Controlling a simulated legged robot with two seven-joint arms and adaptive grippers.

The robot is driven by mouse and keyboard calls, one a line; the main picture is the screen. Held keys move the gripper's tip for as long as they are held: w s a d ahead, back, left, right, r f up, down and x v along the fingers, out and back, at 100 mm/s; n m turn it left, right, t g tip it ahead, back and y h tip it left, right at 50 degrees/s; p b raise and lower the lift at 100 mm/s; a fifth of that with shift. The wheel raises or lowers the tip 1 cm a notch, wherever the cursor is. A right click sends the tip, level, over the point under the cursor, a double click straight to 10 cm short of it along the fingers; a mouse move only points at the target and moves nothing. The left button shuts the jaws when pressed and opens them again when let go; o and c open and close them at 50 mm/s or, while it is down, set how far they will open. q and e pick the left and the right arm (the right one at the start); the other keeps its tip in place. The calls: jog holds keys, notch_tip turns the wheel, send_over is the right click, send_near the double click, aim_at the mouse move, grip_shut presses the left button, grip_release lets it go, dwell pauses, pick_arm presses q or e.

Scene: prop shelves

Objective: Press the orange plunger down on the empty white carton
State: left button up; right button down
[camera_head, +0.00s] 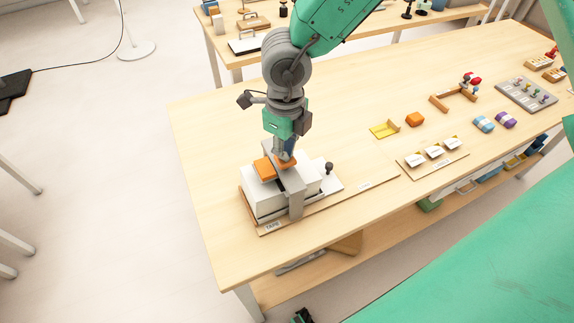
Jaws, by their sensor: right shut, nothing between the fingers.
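The white carton (265,203) sits in a grey fixture at the near left of the table. A grey bracket (296,196) stands across its near side. An orange block (264,168) shows on top at the left, and a second orange piece (288,163) is beside it, under my gripper. I cannot tell which one is the plunger. My right gripper (284,155) points down, shut and empty, at the second orange piece and partly hides it. I cannot tell whether they touch. The carton's inside is hidden. My left gripper is not in view.
The fixture stands on a board labelled TAPE (272,227), with a small black knob (329,168) at its right. Table between is clear.

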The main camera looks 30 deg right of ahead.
jog(key=shift+a+f, duration=0.1)
jog(key=shift+f, duration=0.05)
jog(key=shift+s+f+p, duration=0.1)
jog(key=shift+p, duration=0.2)
dwell(1.1)
notch_tip(320, 180, up, 5)
jog(key=p, duration=0.5)
jog(key=shift+r+p, duration=0.85)
jog(key=shift+r, duration=0.15)
jog(key=shift+f, duration=0.1)
